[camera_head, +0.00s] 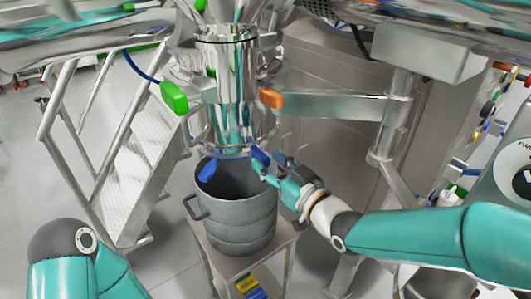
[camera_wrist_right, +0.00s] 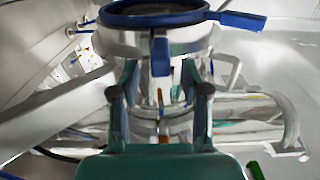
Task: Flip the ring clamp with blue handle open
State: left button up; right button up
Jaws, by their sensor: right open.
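The ring clamp with blue handle (camera_head: 260,155) is at the bottom outlet of the steel vessel, above the grey bucket, in the head view. In the right wrist view its blue ring (camera_wrist_right: 155,19) shows at the top, with a blue handle (camera_wrist_right: 243,20) sticking out to the right. A blue tab (camera_wrist_right: 160,56) hangs down from the ring. My right gripper (camera_head: 268,170) is close beside the clamp's right side. In the wrist view its two fingers (camera_wrist_right: 160,95) are apart, with the tab just beyond and between their tips. Contact cannot be told. My left gripper is out of view.
The grey bucket (camera_head: 243,218) stands on a small cart (camera_head: 200,235) below the outlet. A green handle (camera_head: 174,97) and an orange handle (camera_head: 271,97) are higher on the vessel (camera_head: 228,75). Metal stairs (camera_head: 115,150) are at left. A steel support arm (camera_head: 335,105) is at right.

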jog(key=shift+x, duration=1.3)
grip_shut()
